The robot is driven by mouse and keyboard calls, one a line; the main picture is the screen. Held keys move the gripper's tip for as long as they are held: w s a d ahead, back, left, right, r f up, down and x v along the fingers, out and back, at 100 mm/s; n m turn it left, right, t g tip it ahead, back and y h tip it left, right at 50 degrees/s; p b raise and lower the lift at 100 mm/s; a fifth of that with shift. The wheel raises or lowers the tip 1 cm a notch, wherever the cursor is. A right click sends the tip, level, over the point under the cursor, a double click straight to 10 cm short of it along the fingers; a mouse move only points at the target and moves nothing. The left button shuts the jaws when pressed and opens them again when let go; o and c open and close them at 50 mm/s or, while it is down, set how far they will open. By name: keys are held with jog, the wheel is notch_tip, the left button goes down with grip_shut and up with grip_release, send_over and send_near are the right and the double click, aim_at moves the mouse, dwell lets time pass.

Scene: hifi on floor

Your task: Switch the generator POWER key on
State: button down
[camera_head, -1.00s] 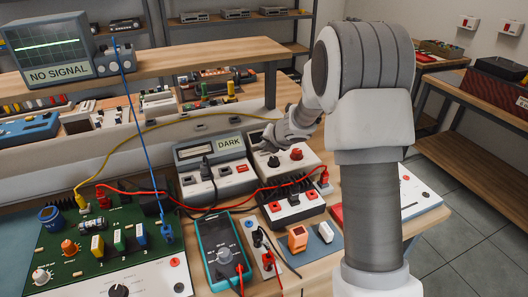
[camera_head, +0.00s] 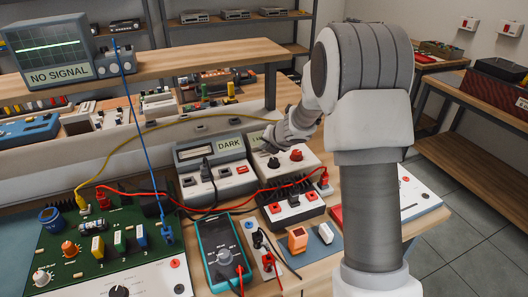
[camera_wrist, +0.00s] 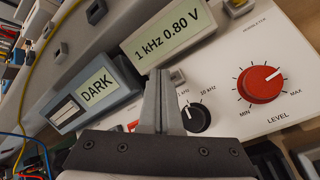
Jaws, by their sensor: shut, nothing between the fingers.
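The generator is a white box (camera_head: 312,163) right of the meter reading DARK in the head view. In the wrist view its sloped panel (camera_wrist: 228,88) carries a lit display (camera_wrist: 169,28) reading "1 kHz 0.80 V", a red LEVEL knob (camera_wrist: 260,84) and a black frequency knob (camera_wrist: 196,118). A small grey key (camera_wrist: 178,77) sits below the display, partly behind my fingers; I cannot read its label. My gripper (camera_wrist: 160,76) is shut and empty, its tips over the panel just left of this key. Contact cannot be told. In the head view my gripper (camera_head: 273,137) is above the generator's back left.
The grey meter (camera_head: 215,170) reading DARK stands just left. A black finned unit (camera_head: 291,204) with red and black sockets lies in front. Red and yellow cables cross nearby. A teal multimeter (camera_head: 222,252) and a green circuit board (camera_head: 95,240) fill the front left.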

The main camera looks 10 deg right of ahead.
notch_tip(320, 180, up, 6)
jog(key=p, duration=0.6)
jog(key=s+d+r+m+h+p, duration=0.1)
jog(key=s+d+r+m+h, duration=0.2)
jog(key=s+r+m, duration=0.6)
jog(key=s+d+r+m+h+p, duration=0.1)
jog(key=s+d+r+m+h, duration=0.3)
jog(key=r+m, duration=0.45)
jog(key=s+a+m+g+y, duration=0.1)
jog(key=s+m, duration=0.3)
jog(key=s, duration=0.5)
jog(key=s+a+r+m+g+y, duration=0.1)
jog(key=s+a+m+y, duration=0.1)
jog(key=s, duration=0.7)
jog(key=s+a+m+g+y+p, duration=0.1)
jog(key=s+a+m, duration=0.3)
jog(key=s+m, duration=0.3)
jog(key=shift+s+r, duration=0.3)
jog(key=shift+s, duration=0.75)
